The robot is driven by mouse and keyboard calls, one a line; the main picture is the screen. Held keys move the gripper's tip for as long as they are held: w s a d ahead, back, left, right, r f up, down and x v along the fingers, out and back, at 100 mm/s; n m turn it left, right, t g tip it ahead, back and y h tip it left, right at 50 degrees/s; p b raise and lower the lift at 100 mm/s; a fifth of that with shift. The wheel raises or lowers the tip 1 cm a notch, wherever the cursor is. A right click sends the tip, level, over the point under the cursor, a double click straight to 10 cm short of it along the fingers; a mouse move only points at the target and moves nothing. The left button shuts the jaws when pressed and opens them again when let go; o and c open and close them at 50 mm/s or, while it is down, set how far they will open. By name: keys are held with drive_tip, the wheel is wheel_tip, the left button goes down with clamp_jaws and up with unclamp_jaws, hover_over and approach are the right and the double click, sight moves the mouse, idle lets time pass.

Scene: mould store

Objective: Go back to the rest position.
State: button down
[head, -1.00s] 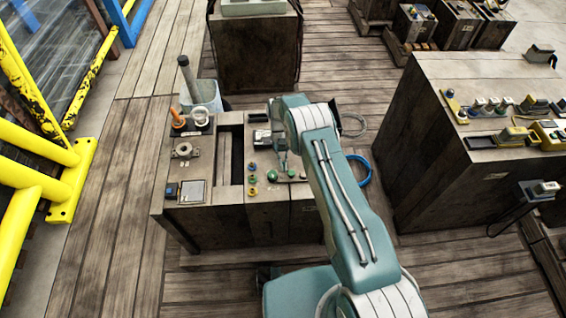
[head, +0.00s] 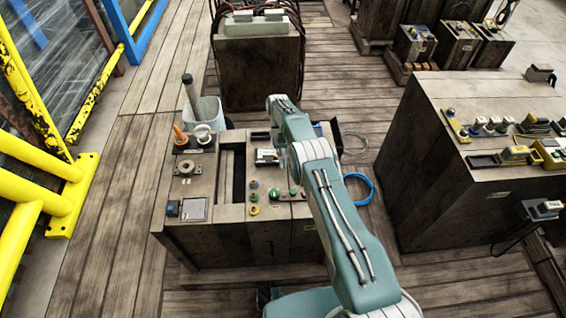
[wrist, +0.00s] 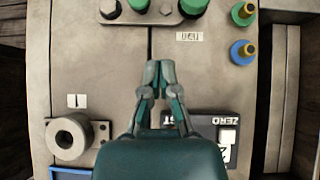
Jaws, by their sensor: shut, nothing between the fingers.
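My gripper (wrist: 158,70) shows in the wrist view, with its two fingers together and nothing between them. It hangs over the top of a grey console, and no touch with it can be seen. In the head view my teal arm reaches over the right part of the console (head: 205,185), and the gripper is hidden behind the arm. In the wrist view a plate with black and green knobs (wrist: 138,5) lies beyond the fingertips. A round metal fitting (wrist: 68,136) is at left, and a black unit marked ZERO (wrist: 228,130) is at right, partly behind the gripper.
A bin (head: 208,112) with a dark rod stands behind the console. A blue cable coil (head: 359,188) lies on the floor to its right. A dark bench (head: 425,150) with several devices stands farther right. Yellow railing (head: 70,195) is at left. Plank floor between is open.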

idle(0.4)
wheel_tip(320, 180, up, 18)
drive_tip(key=w+d+f+t, duration=0.1)
drive_tip(key=w+d+t, duration=0.1)
drive_tip(key=t, duration=0.1)
drive_tip(key=s+d+r+t, duration=0.2)
drive_tip(key=s+r, duration=0.1)
drive_tip(key=r, duration=0.5)
drive_tip(key=s+d+r+t, duration=0.2)
drive_tip(key=s+r, duration=0.1)
drive_tip(key=r, duration=0.6)
drive_tip(key=s+d+r+t, duration=0.1)
drive_tip(key=s+r+t, duration=0.1)
drive_tip(key=s+r, duration=0.35)
drive_tip(key=s+d+r+t, duration=0.2)
drive_tip(key=s, duration=0.6)
drive_tip(key=s+d+f+t, duration=0.1)
drive_tip(key=s+f+t, duration=0.1)
drive_tip(key=s, duration=1.3)
drive_tip(key=shift+d+m+t, duration=0.3)
drive_tip(key=shift+d+t, duration=0.1)
drive_tip(key=shift+t, duration=0.4)
drive_tip(key=shift+f, duration=0.1)
